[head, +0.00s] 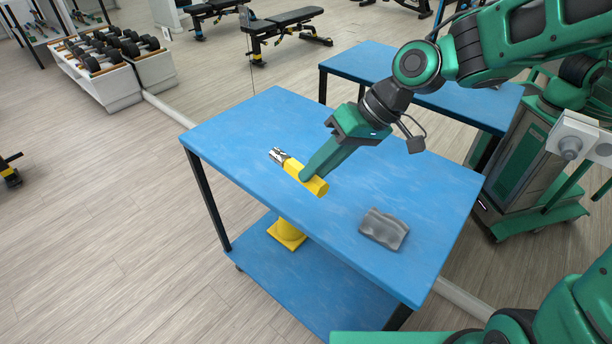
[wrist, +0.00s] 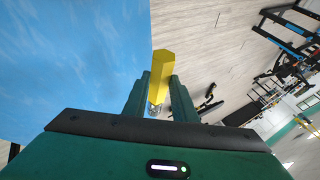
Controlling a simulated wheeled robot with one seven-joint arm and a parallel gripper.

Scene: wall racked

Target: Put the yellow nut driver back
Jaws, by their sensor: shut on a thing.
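The yellow nut driver (head: 318,187) has a yellow handle and a silver metal end. My gripper (head: 306,174) is shut on its handle and hides part of it. The silver end points to the upper left in the head view. The driver appears held above the blue table (head: 240,135), though the gap is hard to judge. In the wrist view the yellow handle (wrist: 163,66) shows between my gripper's fingers (wrist: 160,88), with a bit of silver close to the palm. No rack or holder for the driver is clear in view.
A grey, rounded block-like object (head: 383,230) lies on the table's right part. A yellow cone-like object (head: 287,234) stands on the lower shelf. Another blue tabletop (head: 365,62) shows behind, possibly a mirror reflection. A dumbbell rack (head: 110,90) and benches (head: 283,20) stand farther off.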

